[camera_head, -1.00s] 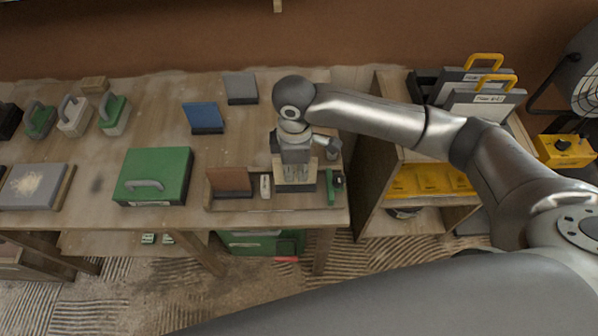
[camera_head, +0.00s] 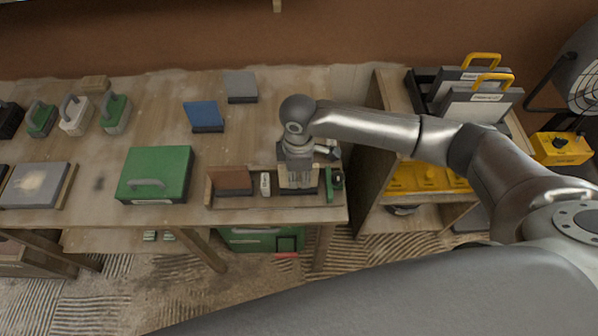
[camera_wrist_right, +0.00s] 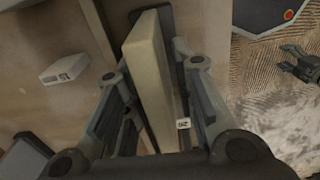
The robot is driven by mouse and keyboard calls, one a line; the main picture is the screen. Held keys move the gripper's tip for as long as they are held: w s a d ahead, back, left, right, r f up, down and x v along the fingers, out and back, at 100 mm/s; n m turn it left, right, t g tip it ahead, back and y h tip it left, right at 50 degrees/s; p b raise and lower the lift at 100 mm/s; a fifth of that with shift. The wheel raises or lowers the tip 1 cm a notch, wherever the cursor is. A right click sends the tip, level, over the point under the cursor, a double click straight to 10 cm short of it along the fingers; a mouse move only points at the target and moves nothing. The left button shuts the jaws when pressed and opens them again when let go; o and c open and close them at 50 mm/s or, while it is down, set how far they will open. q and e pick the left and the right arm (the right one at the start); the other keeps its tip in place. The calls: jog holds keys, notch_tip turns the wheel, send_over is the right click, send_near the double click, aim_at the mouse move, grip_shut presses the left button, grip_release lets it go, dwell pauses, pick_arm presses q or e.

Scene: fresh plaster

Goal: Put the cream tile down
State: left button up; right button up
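The cream tile (camera_wrist_right: 148,75) stands on edge between the two fingers of my right gripper (camera_wrist_right: 157,70) in the right wrist view. The tile is at a wooden rack (camera_head: 235,201), between a small white block (camera_head: 265,184) and a green object (camera_head: 329,186). Whether its lower edge touches the rack is hidden. My left gripper is not in view.
A brown tile (camera_head: 231,182) leans in the rack's left part. A green case (camera_head: 155,174), a blue tile (camera_head: 205,116) and a grey tile (camera_head: 241,86) are on the workbench (camera_head: 100,150). A shelf unit (camera_head: 368,165) stands close on the right. The bench middle is clear.

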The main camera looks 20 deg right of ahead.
jog(key=shift+o, duration=0.2)
notch_tip(320, 180, up, 12)
jog(key=shift+r+b, duration=0.2)
jog(key=shift+b, duration=0.75)
